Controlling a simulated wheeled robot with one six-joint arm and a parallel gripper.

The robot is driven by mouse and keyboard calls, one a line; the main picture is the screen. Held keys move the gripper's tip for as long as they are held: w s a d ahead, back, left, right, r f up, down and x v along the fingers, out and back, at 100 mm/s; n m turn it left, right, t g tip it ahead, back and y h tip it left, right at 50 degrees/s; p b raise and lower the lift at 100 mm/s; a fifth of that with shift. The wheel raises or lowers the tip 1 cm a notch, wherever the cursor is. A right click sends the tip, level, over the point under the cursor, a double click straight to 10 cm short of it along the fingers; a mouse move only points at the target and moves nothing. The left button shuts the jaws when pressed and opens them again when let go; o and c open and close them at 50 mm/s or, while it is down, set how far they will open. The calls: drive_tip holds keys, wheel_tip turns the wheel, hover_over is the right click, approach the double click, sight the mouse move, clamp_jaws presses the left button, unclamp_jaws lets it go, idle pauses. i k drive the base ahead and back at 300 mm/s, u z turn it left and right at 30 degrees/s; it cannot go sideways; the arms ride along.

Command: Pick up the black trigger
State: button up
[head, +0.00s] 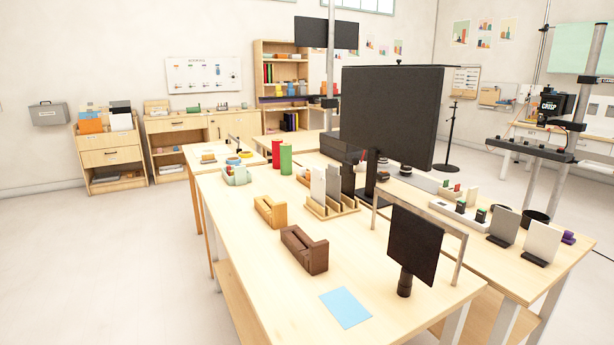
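I cannot make out a black trigger for certain at this size. A small black panel on a short round stand (415,245) stands at the near right of the front table. A large black monitor (392,115) rises over the middle and hides part of the tables behind it. My gripper is not in view.
The front table (262,290) holds a dark brown wooden block (304,250), a lighter wooden block (270,212), a slotted rack (332,208) and a blue sheet (345,307). Two upright panels stand at right. Open floor (90,270) lies left.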

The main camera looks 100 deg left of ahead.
sight(381, 178)
drive_tip(key=u, duration=1.3)
drive_tip(key=i, duration=6.7)
drive_tip(key=u, duration=2.85)
drive_tip(key=i, duration=0.95)
drive_tip(key=z, duration=0.05)
